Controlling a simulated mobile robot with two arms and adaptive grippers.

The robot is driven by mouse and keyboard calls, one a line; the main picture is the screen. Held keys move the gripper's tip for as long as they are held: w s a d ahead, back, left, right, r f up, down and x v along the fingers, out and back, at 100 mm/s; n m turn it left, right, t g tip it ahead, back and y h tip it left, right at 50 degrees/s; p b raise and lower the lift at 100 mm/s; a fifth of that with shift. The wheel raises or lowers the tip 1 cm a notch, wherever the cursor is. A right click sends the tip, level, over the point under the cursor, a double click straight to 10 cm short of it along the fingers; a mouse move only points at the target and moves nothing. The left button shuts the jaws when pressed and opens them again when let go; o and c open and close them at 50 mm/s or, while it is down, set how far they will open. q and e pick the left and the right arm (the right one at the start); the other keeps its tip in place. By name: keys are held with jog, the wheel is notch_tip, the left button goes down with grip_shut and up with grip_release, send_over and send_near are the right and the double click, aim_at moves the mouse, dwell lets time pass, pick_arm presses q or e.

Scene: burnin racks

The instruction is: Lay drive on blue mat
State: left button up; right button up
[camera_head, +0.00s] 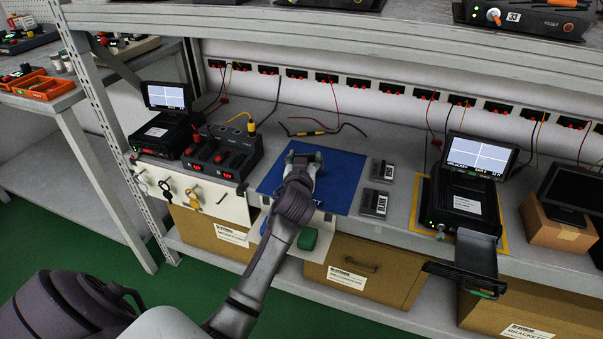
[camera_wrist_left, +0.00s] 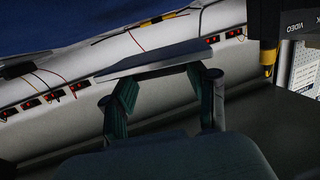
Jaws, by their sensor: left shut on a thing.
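The blue mat (camera_head: 340,183) lies on the bench shelf. My left gripper (camera_head: 303,158) is over the far part of the mat, seen from behind. In the left wrist view its two fingers (camera_wrist_left: 164,85) are around a thin flat grey piece, which looks like the drive (camera_wrist_left: 168,57) seen edge-on. My arm and gripper hide the drive in the head view. I cannot tell whether it touches the mat. Blue, probably the mat, fills the top left of the wrist view (camera_wrist_left: 45,32). My right gripper is not in view.
Two small drive-like units (camera_head: 374,203) (camera_head: 382,171) lie just right of the mat. A black dock with red displays (camera_head: 222,153) stands left. A monitor unit (camera_head: 466,195) with a protruding tray (camera_head: 466,275) stands right. Cables (camera_head: 325,131) lie behind the mat. An upper shelf (camera_head: 330,30) overhangs.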

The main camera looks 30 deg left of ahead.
pick_arm(q)
jog(key=shift+s+a+f, duration=0.2)
jog(key=shift+a, duration=0.1)
jog(key=shift+f, duration=0.2)
jog(key=shift+f+b, duration=0.75)
jog(key=shift+f, duration=1.1)
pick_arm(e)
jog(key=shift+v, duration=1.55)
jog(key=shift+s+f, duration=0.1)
pick_arm(q)
jog(key=shift+f, duration=0.15)
jog(key=o, duration=1.2)
